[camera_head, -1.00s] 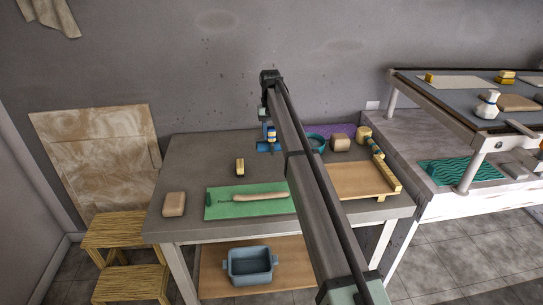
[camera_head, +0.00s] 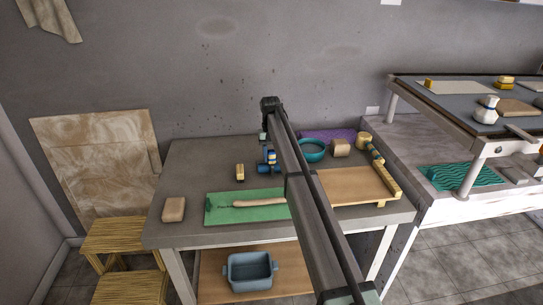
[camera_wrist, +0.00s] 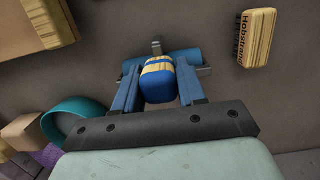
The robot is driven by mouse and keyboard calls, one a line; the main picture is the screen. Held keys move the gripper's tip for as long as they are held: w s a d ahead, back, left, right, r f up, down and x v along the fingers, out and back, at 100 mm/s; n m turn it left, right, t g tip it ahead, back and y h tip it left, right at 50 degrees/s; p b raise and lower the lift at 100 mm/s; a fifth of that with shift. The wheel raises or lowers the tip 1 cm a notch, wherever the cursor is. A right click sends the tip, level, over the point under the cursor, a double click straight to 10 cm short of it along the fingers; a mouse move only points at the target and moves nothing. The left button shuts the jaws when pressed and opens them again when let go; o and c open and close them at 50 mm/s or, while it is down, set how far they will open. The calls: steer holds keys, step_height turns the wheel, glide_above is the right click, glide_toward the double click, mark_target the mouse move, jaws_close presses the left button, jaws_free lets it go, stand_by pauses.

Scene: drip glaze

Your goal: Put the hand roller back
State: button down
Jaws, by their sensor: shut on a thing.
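The hand roller (camera_head: 268,167) has a blue cylinder and a handle banded in blue and wood colour. It is over the back middle of the grey table (camera_head: 205,155), right of the small labelled block. In the wrist view the handle (camera_wrist: 158,84) sits between the two blue fingers of my gripper (camera_wrist: 158,92), which is shut on it. The blue cylinder (camera_wrist: 186,58) lies crosswise beyond the fingertips. I cannot tell whether the cylinder touches the table. In the head view my arm hides part of the area to the right.
The labelled block (camera_head: 240,172) is left of the roller. A green mat (camera_head: 222,214) with a beige coil lies in front. A teal bowl (camera_head: 312,151), a tan block (camera_head: 340,147) and a wooden board (camera_head: 345,187) are right. A beige block (camera_head: 174,209) is front left.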

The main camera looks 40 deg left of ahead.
steer(key=shift+f, duration=0.45)
steer(key=shift+s+d+f, duration=0.1)
steer(key=shift+f, duration=0.15)
steer(key=c, duration=0.9)
jaws_free()
steer(key=shift+o, duration=1.3)
step_height(320, 180, up, 13)
steer(key=w+a, duration=0.1)
steer(key=shift+w+a+r, duration=0.15)
steer(key=shift+w+a, duration=0.1)
steer(key=shift+s, duration=0.1)
